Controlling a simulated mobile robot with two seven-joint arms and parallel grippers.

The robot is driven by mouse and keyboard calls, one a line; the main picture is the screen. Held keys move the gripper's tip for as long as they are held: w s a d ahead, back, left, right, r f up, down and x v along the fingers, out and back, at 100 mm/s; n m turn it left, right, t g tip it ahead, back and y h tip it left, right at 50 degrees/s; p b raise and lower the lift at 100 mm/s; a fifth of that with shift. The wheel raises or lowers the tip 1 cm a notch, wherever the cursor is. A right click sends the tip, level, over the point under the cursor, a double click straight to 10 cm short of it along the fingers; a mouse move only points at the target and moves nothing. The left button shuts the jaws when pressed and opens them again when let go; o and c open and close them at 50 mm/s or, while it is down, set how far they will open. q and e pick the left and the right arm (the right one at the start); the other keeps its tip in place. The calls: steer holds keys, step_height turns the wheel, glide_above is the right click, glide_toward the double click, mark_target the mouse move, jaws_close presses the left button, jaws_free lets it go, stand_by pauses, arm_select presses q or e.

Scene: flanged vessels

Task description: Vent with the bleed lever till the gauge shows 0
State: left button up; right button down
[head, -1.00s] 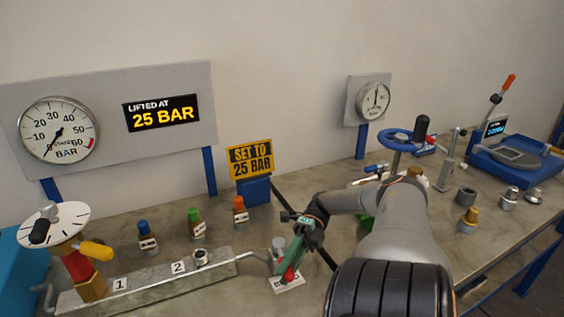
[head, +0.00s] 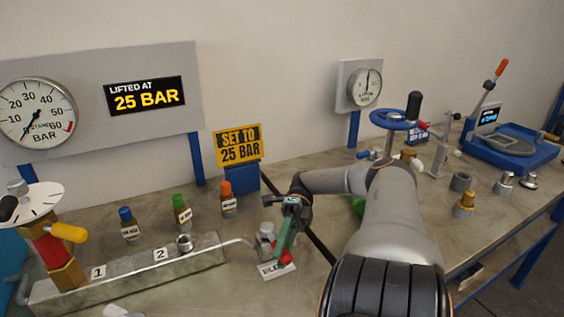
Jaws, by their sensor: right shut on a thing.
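The large stand gauge (head: 37,113) is on the grey panel at the left. Its needle points to the lower left, at about 0. The bleed valve (head: 267,234) stands at the right end of the metal manifold (head: 130,274), above a white label partly hidden and starting "BLE". My right gripper (head: 285,246) is at this valve, shut on the bleed lever, whose red end (head: 287,258) shows by the fingers. The rest of the lever is hidden by the gripper. My left gripper is not in view.
A display (head: 147,95) reads "LIFTED AT 25 BAR". A yellow sign (head: 238,144) reads "SET TO 25 BAR". Several capped small fittings stand behind the manifold. A red relief valve with a yellow handle (head: 68,232) is at left. A blue handwheel (head: 393,119) stands at right.

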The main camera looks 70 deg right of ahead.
steer(key=shift+d, duration=0.1)
steer(key=c, duration=0.6)
jaws_free()
step_height(320, 180, up, 4)
steer(key=shift+p, duration=1.2)
steer(key=s+a+r+p, duration=0.2)
steer(key=a+r, duration=0.1)
steer(key=a, duration=0.1)
steer(key=s+a+r+p, duration=0.2)
steer(key=a+r+p, duration=0.1)
steer(key=a, duration=0.1)
steer(key=s+a+r+p, duration=0.2)
steer(key=a+r+p, duration=0.1)
steer(key=a, duration=0.1)
steer(key=shift+s+a, duration=0.25)
